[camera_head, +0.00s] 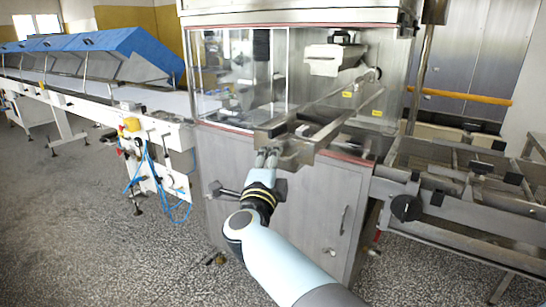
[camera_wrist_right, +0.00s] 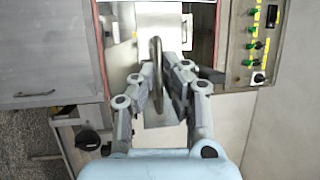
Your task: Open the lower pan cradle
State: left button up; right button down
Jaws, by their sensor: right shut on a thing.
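The lower pan cradle (camera_head: 298,150) is a grey metal frame with long rails. It sticks out of the front opening of the steel machine, and its rails run back inside. My right gripper (camera_head: 266,158) reaches up from below to the near end of the cradle and is shut on it. In the right wrist view the right gripper (camera_wrist_right: 161,78) has its fingers on both sides of a thin, dark, upright metal edge (camera_wrist_right: 156,62). The fingers hide part of the held spot. My left gripper is not in view.
The steel cabinet door (camera_head: 325,205) stands below the opening. A rack of metal rails with a black knob (camera_head: 405,208) is close on the right. A white conveyor with blue covers (camera_head: 95,50) is on the left. The speckled floor (camera_head: 90,230) is clear at front left.

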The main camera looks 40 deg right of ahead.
jog(key=shift+s+a+f, duration=0.1)
jog(key=shift+a+f, duration=0.05)
jog(key=shift+f, duration=0.2)
